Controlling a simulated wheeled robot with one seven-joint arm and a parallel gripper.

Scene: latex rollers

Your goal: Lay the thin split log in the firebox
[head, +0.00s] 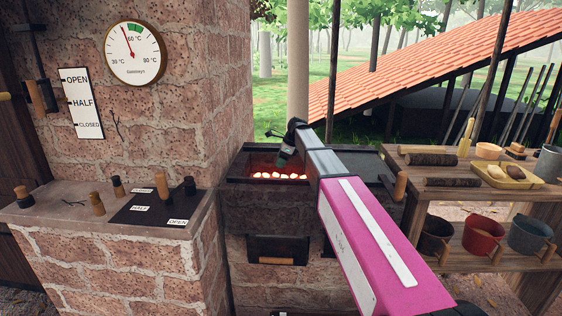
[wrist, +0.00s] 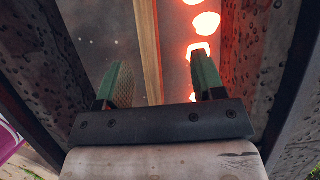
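The firebox (head: 262,190) is an open dark-rimmed box in the brickwork, with glowing coals (head: 275,176) inside. My gripper (head: 282,162) reaches down into it from above. In the wrist view, my gripper (wrist: 160,70) has its two green fingers spread apart inside the firebox walls (wrist: 278,60). A long narrow brown piece of wood, apparently the thin split log (wrist: 147,50), runs between the fingers with visible gaps on both sides. It lies left of the coals (wrist: 206,22), beside a grey surface. Its near end is hidden behind my gripper. The log cannot be made out in the head view.
A wooden shelf table at right holds a thick log (head: 431,159), a dark log (head: 452,182) and a yellow tray (head: 514,184). Pots, including a red one (head: 483,235), stand below. A round gauge (head: 135,53) and lever ledge (head: 60,211) are at left.

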